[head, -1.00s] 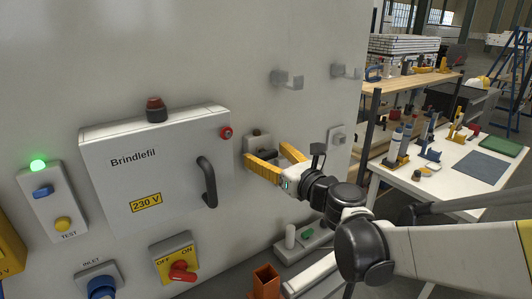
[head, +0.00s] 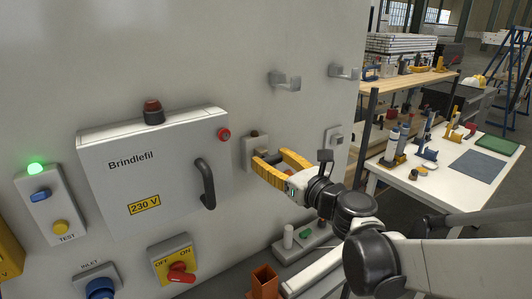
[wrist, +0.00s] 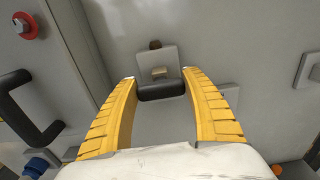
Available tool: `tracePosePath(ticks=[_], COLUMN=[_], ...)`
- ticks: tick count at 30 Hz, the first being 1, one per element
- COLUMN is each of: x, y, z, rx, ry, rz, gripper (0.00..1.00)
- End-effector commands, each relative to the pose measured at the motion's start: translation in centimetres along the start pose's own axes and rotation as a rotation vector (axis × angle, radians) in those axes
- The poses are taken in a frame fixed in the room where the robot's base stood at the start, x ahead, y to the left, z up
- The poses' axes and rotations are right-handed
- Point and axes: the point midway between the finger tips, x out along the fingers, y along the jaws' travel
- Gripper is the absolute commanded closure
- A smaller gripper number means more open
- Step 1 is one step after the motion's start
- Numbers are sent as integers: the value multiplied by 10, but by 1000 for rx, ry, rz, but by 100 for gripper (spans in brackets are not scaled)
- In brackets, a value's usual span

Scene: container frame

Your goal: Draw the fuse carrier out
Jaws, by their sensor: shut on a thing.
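The fuse carrier shows as a dark rounded bar (wrist: 162,90) between my fingertips in the wrist view. My gripper (head: 270,158) is shut on it, one yellow finger at each end of the bar. The carrier's grey holder (wrist: 152,57) on the cabinet wall shows just beyond the bar, with a small tan part on its face. The holder also shows in the head view (head: 250,147). The bar overlaps the holder's lower part in the wrist view; I cannot tell how far it stands out of it.
The Brindlefil box (head: 150,165) with its black handle (head: 206,183) is close left of my gripper. A red switch (head: 181,272) sits below it and a green lamp (head: 35,169) glows at far left. Hooks (head: 285,79) project above. A shelf (head: 305,240) lies below.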

Motion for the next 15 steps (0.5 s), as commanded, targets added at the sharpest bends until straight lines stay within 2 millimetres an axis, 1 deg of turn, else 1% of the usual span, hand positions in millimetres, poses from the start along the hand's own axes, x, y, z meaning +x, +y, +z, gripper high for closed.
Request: tracePosePath(ticks=[2,3,4,5,13,15], x=[-1,-2,-1,-1,-1,-3], y=[0,0,0,0,0,0], z=[-2,-2,-2,-2,-1,-1], rx=[-2,-2,-2,-2,-1,-1], ry=[1,1,1,1,1,1], rz=[0,0,0,0,0,0], gripper=[85,35,26,21,21,21])
